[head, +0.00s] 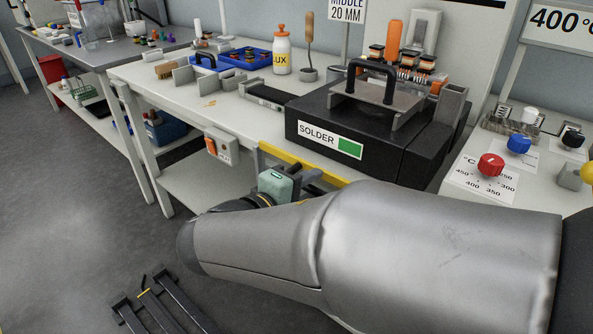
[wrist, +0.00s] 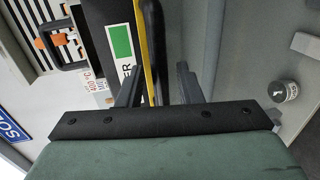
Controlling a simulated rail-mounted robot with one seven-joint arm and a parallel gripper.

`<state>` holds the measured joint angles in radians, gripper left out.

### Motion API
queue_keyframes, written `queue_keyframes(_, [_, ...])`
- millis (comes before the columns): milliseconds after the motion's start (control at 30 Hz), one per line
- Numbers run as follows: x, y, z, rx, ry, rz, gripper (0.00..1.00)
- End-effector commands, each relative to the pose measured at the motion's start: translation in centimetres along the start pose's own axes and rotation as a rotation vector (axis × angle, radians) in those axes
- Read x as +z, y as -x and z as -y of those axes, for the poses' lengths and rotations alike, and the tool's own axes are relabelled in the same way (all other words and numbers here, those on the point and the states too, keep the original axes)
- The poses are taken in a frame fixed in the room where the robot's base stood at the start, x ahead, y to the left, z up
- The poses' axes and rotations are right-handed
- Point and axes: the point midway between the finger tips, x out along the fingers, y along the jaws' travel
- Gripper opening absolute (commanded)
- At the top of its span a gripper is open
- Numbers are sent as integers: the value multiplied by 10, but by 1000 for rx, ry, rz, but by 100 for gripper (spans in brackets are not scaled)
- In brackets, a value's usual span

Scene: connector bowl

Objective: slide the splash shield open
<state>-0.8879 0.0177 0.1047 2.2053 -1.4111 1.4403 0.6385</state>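I take the splash shield to be the grey plate (head: 375,95) with a black arched handle (head: 372,72), lying between grey side rails on top of the black SOLDER box (head: 400,165). My gripper (head: 308,177) is low in front of the box, near the yellow edge strip (head: 300,164) and well below the handle. In the wrist view the two fingers (wrist: 158,88) stand apart, with the yellow strip (wrist: 147,55) appearing between them. The gripper looks empty. A dark curved bar (wrist: 155,40) runs beside the strip there. My arm hides part of the bench front.
A white FLUX bottle (head: 282,52), a blue tray (head: 245,60) and a brush in a holder (head: 309,45) stand left of the box. Orange-topped connectors (head: 405,65) stand behind the handle. A side table with red (head: 490,164) and blue knobs is at right.

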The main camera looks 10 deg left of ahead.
Motion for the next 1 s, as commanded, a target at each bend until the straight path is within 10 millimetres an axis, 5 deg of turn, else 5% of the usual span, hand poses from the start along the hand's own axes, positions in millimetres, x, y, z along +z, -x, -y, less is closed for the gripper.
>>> queue_keyframes(633, [-1,138,-1,-1,2,-5,32])
queue_keyframes(1000, [0,171,0,0,0,-2,32])
